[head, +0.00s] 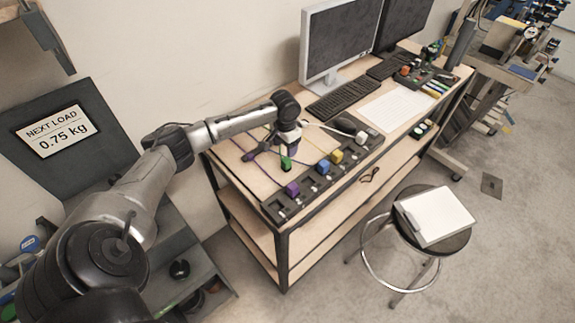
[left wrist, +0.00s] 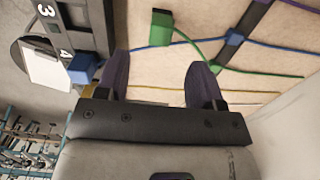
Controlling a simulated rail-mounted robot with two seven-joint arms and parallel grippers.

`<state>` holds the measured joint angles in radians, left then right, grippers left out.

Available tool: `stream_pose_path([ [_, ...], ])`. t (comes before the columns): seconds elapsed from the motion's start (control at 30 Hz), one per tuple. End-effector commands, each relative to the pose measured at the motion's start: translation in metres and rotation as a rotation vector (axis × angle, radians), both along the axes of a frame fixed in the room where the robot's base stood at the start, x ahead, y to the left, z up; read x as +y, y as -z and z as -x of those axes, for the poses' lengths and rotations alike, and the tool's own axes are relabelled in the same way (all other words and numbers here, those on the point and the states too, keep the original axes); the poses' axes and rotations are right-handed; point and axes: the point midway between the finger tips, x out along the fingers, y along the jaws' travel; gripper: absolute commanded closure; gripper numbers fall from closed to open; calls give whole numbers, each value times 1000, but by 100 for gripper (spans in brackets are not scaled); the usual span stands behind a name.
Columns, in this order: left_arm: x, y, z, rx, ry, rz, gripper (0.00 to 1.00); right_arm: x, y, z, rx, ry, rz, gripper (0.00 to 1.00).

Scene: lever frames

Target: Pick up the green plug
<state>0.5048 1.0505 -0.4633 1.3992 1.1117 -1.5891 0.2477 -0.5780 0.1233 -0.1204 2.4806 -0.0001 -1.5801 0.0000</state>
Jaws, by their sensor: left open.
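The green plug (head: 286,163) lies on the wooden bench top behind the dark socket strip, close below my left gripper in the head view. In the left wrist view the green plug (left wrist: 161,28) is ahead of the fingertips, apart from them, with its green cable running right. My left gripper (head: 286,151) is open and empty above the bench. Its two dark purple fingers (left wrist: 159,65) stand apart in the left wrist view, with bare wood between them. My right gripper is not in view.
The socket strip (head: 268,207) runs along the bench's front edge with purple (head: 292,189), blue (head: 323,167), yellow (head: 336,157) and white (head: 361,138) plugs. Coloured cables cross the bench behind it. A monitor (head: 340,40) and keyboard (head: 340,102) stand farther right.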

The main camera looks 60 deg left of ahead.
Motion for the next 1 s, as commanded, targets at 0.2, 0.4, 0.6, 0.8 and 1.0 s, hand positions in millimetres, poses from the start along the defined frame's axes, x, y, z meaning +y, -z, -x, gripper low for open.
stream_pose_path([
  [0.2,0,26,0,1,-1,-1,38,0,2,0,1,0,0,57],
  [0.4,0,34,-1,0,0,-1,38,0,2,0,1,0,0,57],
  [0.6,2,58,-4,1,-1,-1,38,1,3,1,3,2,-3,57],
  [0.8,3,78,-4,0,1,-2,38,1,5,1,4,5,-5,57],
  [1.0,2,83,-4,-1,1,-2,38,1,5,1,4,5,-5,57],
])
